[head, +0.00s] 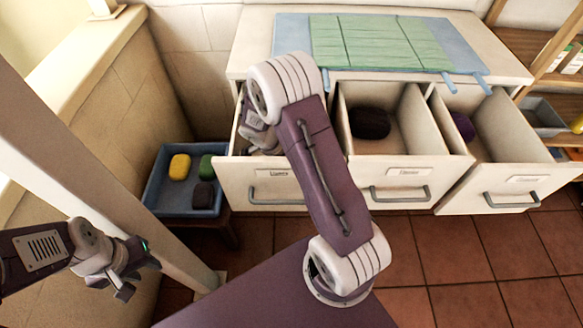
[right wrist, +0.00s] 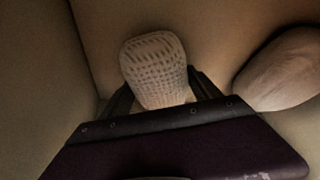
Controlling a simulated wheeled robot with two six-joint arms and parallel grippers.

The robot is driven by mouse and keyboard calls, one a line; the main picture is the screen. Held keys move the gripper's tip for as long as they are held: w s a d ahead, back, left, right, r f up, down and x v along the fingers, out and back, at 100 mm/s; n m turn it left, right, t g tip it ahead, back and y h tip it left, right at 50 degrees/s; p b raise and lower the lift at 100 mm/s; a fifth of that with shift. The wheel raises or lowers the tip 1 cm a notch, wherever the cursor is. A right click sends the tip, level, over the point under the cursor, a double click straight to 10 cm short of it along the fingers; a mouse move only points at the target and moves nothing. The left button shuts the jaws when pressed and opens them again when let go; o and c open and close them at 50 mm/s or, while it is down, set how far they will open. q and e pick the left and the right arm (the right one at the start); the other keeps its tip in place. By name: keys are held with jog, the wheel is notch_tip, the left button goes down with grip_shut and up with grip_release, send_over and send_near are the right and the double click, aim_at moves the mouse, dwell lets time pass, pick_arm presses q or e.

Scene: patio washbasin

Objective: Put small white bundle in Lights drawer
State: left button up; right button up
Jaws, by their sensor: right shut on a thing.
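The small white bundle (right wrist: 155,68), pale with a mesh-like surface, is between the fingers of my right gripper (right wrist: 160,88) in the right wrist view. The gripper is shut on it, inside a drawer with plain walls. In the head view my right arm reaches into the open left drawer (head: 232,185), whose label appears to read Lights; the arm hides much of its inside, and the bundle cannot be made out there. My left gripper (head: 128,277) is open and empty at the lower left, away from the drawers.
A pale rounded object (right wrist: 285,72) lies beside the bundle. The open middle drawer (head: 405,172) holds a dark bundle (head: 370,123); the open right drawer (head: 495,190) holds a purple one (head: 463,126). A blue tray (head: 178,209) holds yellow, green and dark bundles. A post (head: 120,180) stands near my left gripper.

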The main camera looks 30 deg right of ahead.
jog(key=shift+f, duration=0.2)
jog(key=o, duration=1.4)
jog(key=shift+r, duration=0.1)
jog(key=shift+r, duration=0.15)
jog(key=p+v, duration=0.6)
jog(key=v, duration=0.6)
jog(key=shift+p, duration=0.4)
